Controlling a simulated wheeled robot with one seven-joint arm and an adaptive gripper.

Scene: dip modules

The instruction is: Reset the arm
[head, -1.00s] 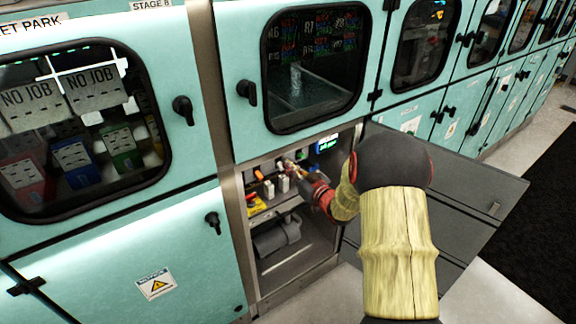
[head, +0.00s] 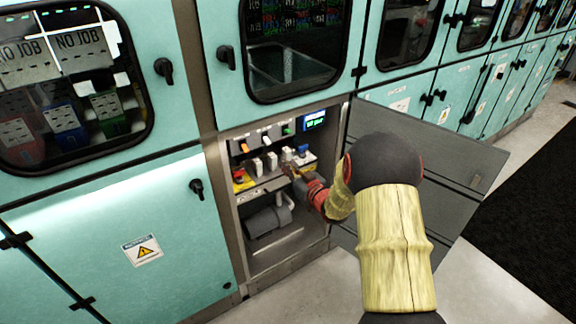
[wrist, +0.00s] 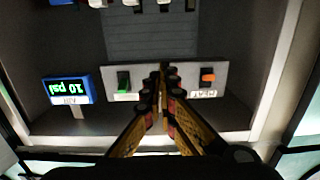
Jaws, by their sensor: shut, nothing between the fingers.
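My arm (head: 392,245) reaches into the open lower bay of a teal cabinet, with my gripper (head: 288,170) low in front of the controls. In the wrist view my gripper (wrist: 161,82) has its fingers together and empty. A pale switch plate (wrist: 223,98) lies beyond the fingertips, with a green switch (wrist: 124,82) to their left and an orange switch (wrist: 208,77) to their right. The fingers hide the plate's middle. I cannot tell whether they touch it. A blue display (wrist: 70,90) shows upside-down digits; it also shows in the head view (head: 314,120).
The bay's open door (head: 440,165) stands to the right of my arm. White upright parts (head: 272,161) and a yellow item (head: 243,181) sit on the shelf below the switches. The floor (head: 500,280) at the lower right is clear.

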